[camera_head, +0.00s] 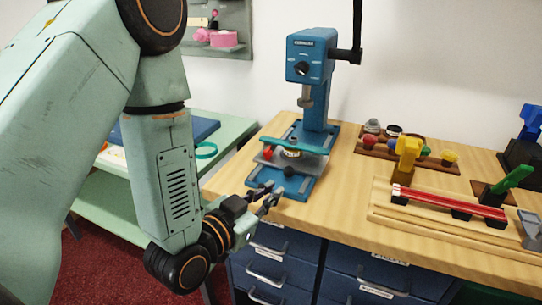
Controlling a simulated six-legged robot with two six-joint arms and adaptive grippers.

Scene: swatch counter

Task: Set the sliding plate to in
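A blue press (316,80) stands on the wooden counter, with a black lever at its upper right. On its base lies a grey sliding plate (312,162) with a dark round knob (289,171) at its front. A small round piece (291,153) sits over the plate, under a teal bar (311,145). A red knob (267,153) is at the left. How far in the plate sits is hard to tell. My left gripper (268,196) is just in front of the press base, below the dark knob. Its two fingers are apart with nothing between them. My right gripper is out of view.
To the right, a wooden rack (430,228) holds a red strip (450,202), with a yellow clamp (406,158) behind it. Stamps (372,127) stand on a brown tray. Blue drawers (362,275) are below the counter edge. A green side table (232,128) is at the left.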

